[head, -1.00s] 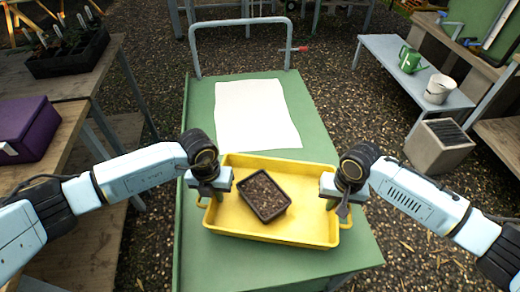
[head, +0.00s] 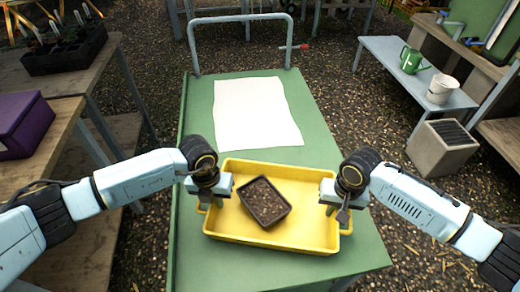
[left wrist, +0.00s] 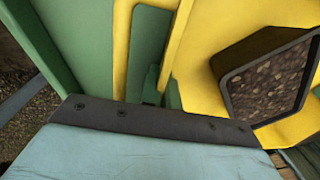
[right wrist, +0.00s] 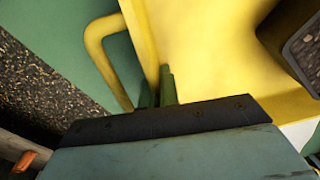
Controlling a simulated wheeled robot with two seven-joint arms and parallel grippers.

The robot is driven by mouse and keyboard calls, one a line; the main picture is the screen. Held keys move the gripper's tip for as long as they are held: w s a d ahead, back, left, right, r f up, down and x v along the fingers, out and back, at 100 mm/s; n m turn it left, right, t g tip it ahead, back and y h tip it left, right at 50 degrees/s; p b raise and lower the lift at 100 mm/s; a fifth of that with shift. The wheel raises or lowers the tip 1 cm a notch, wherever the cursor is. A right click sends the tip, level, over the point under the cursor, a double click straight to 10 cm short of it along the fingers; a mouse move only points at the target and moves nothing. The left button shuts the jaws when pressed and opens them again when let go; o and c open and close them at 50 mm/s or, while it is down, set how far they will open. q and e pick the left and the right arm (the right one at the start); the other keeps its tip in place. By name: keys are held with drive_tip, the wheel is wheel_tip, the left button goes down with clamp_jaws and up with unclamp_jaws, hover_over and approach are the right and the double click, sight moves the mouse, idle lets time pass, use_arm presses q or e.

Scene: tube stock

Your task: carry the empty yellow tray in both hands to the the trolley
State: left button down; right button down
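The yellow tray (head: 315,235) is at the near part of the green-topped trolley (head: 195,120). I cannot tell whether it rests on the top or hangs just above it. It is not empty: a small dark pot of soil (head: 264,202) sits inside it. My left gripper (head: 212,203) is at the tray's left end, its fingers astride the wall beside the handle in the left wrist view (left wrist: 160,85). My right gripper (head: 338,208) holds the right end the same way, and the right wrist view shows its fingers (right wrist: 158,88) closed on the wall next to the handle loop.
A white sheet (head: 255,112) lies on the trolley beyond the tray, before a grey push bar (head: 240,18). Wooden benches with a purple box (head: 22,125) and a plant crate (head: 65,50) stand left. A grey bench (head: 400,65) and a planter (head: 440,150) stand right.

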use_arm(q)
drive_tip(key=shift+a+f, duration=0.1)
drive_tip(key=shift+f, duration=0.25)
use_arm(e)
drive_tip(key=shift+d+f, duration=0.15)
drive_tip(key=shift+f, duration=0.25)
use_arm(q)
drive_tip(key=c, duration=1.7)
unclamp_jaws()
drive_tip(key=shift+r, duration=0.1)
use_arm(e)
drive_tip(key=c, duration=1.7)
unclamp_jaws()
drive_tip(key=shift+r, duration=0.15)
use_arm(q)
drive_tip(key=shift+r, duration=0.1)
use_arm(e)
drive_tip(key=shift+r, duration=0.2)
use_arm(q)
drive_tip(key=r, duration=0.8)
drive_tip(key=a+r, duration=0.1)
drive_tip(key=r, duration=0.2)
drive_tip(key=shift+r, duration=0.4)
use_arm(e)
drive_tip(key=r, duration=1.1)
drive_tip(key=shift+d+r, duration=0.3)
drive_tip(key=shift+d, duration=0.05)
